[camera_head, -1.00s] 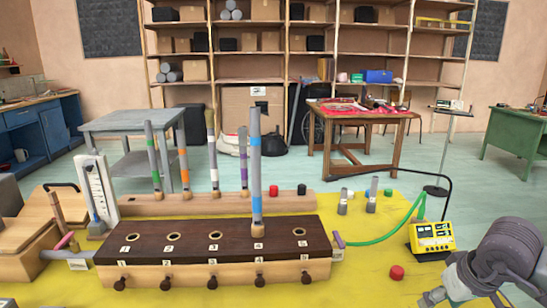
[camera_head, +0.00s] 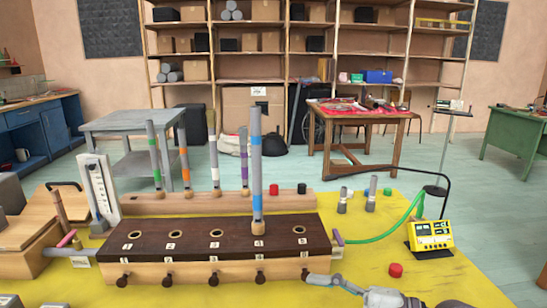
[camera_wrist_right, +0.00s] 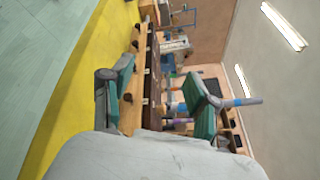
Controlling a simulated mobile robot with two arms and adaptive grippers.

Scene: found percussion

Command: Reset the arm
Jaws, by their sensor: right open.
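My right gripper (camera_head: 325,281) comes in low from the bottom right in the head view. It is beside the front right corner of the dark-topped wooden block (camera_head: 195,240). In the right wrist view its two green-padded fingers (camera_wrist_right: 163,95) are spread apart with nothing held between them. The block has numbered holes and dark knobs along its front. A grey tube with a blue band (camera_head: 256,165) stands upright at hole 4. My left gripper is not seen.
Banded tubes (camera_head: 213,150) stand in a rack behind the block. The mat's right front is mostly clear.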

